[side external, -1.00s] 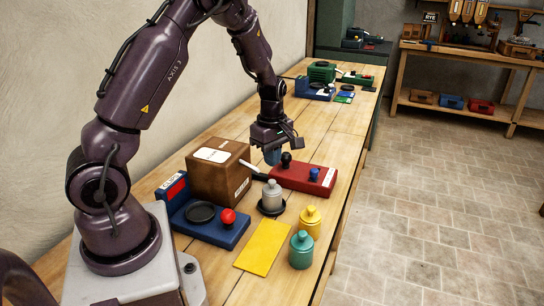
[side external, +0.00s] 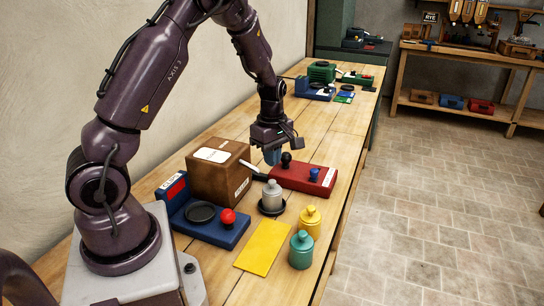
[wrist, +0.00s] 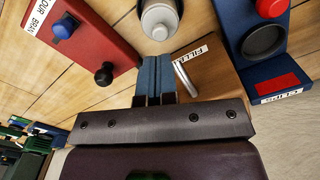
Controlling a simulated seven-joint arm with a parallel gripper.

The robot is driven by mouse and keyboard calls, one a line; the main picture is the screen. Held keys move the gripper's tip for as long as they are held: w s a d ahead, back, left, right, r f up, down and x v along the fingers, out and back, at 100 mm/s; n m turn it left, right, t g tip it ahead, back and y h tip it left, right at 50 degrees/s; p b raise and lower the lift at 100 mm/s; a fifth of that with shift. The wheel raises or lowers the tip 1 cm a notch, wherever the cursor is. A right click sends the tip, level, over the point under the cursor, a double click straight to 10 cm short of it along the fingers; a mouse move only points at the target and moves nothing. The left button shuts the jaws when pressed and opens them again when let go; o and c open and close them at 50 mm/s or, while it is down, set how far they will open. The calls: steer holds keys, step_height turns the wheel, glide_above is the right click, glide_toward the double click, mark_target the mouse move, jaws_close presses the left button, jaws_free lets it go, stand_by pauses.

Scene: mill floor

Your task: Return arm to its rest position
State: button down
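My gripper (side external: 272,156) hangs pointing down over the wooden table, beside the brown box and close to the red box. In the wrist view its two blue fingers (wrist: 154,80) lie side by side with only a thin line between them, shut and with nothing visible held. The arm is bent forward over the table from its base at the left. The brown box (side external: 217,172) stands left of the gripper, with a pale lever (side external: 251,167) at its right side. The red box (side external: 302,178) carries a black knob (side external: 286,159) and a blue knob (side external: 315,173).
A blue unit (side external: 228,234) with a black dish and red knob stands in front of the brown box. A grey canister (side external: 272,195), a yellow canister (side external: 311,222), a teal canister (side external: 301,250) and a flat yellow card (side external: 262,247) are nearby.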

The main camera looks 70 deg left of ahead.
mark_target(272, 181)
steer(key=shift+f, duration=0.3)
steer(key=shift+f, duration=2.25)
steer(key=shift+r, duration=3.55)
